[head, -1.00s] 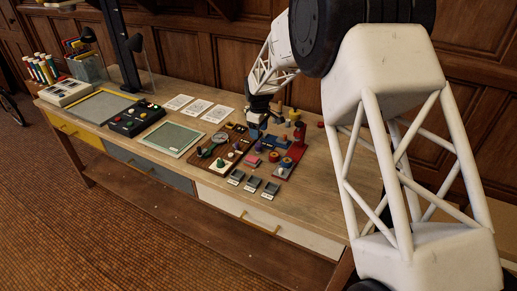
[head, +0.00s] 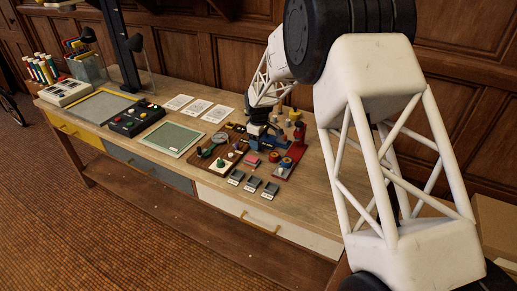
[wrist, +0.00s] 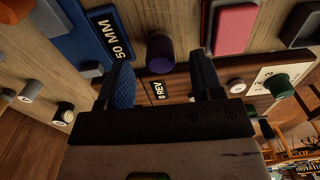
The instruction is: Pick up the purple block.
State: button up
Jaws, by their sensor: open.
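The purple block (wrist: 160,53) is a short dark cylinder in the wrist view, standing on a wooden surface. It lies just beyond my fingertips, roughly in line with the gap between them. My gripper (wrist: 163,76) is open and its gap is empty. In the head view my gripper (head: 259,136) is low over the cluster of small parts on the desk. The purple block is too small and crowded there to make out surely.
In the wrist view, a blue block marked 50 MM (wrist: 98,35) is at left and a pink block (wrist: 236,28) at right. A green knob (wrist: 278,86) is at lower right. In the head view, small grey trays (head: 253,184) stand in front.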

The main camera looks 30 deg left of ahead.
jog(key=shift+f, duration=1.2)
jog(key=c, duration=1)
jog(key=shift+r, duration=0.8)
notch_tip(320, 180, up, 2)
jog(key=shift+r, duration=0.1)
jog(key=s+d, duration=0.3)
jog(key=s, duration=0.1)
jog(key=s+d, duration=0.3)
jog(key=s, duration=0.1)
jog(key=s+d+r, duration=0.1)
jog(key=s+d, duration=0.3)
jog(key=shift+s+d+r, duration=0.1)
jog(key=shift+s, duration=0.1)
